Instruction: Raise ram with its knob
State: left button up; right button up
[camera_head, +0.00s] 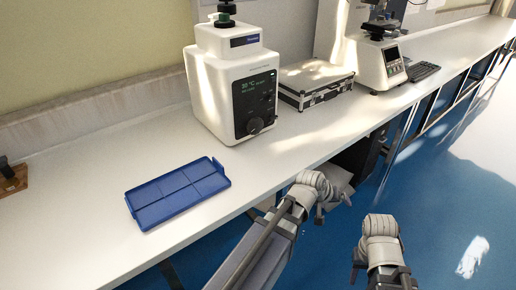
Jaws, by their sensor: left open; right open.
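A white press-like instrument (215,85) stands on the bench, left of centre. Its dark front panel (251,101) has a lit green readout and a round black knob (255,125) low down. A dark fitting (225,8) stands on its top, cut off by the picture's edge. I cannot make out a ram. My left gripper (325,188) is open and empty at the bench's front edge, right of and nearer than the knob, apart from it. My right gripper (380,224) is open and empty over the blue floor, farther right. Both sets of fingers show poorly.
A blue compartment tray (178,191) lies on the bench (75,218) in front of the instrument. A silver case (316,84) is to its right, then a second white instrument (381,64) and a keyboard (423,71). A brown wooden block (12,178) sits at the left edge.

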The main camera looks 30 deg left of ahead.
pick_arm(q)
jog(key=w+a+r+n+t+y+b, duration=0.1)
jog(key=w+a+r+n+t+y, duration=0.15)
jog(key=w+r+n+t, duration=0.45)
jog(key=w+a+r+n+t+y+b, duration=0.1)
jog(key=w+a+r+n+t, duration=0.4)
jog(key=w+n, duration=0.3)
notch_tip(320, 180, up, 3)
jog(key=a+n+y, duration=0.3)
jog(key=n, duration=0.2)
jog(key=n+g+y, duration=1.1)
jog(key=n+y, duration=0.3)
jog(key=n, duration=1)
send_near(257, 128)
jog(key=shift+w+a+r+h, duration=0.25)
jog(key=shift+w+a+r, duration=0.3)
jog(key=shift+w, duration=0.15)
jog(key=shift+s+a+f+g, duration=0.1)
jog(key=shift+s+f+g, duration=0.2)
jog(key=shift+g, duration=0.1)
jog(key=shift+x, duration=3.9)
pick_arm(e)
jog(key=shift+f, duration=2.45)
pick_arm(q)
jog(key=shift+r, duration=0.1)
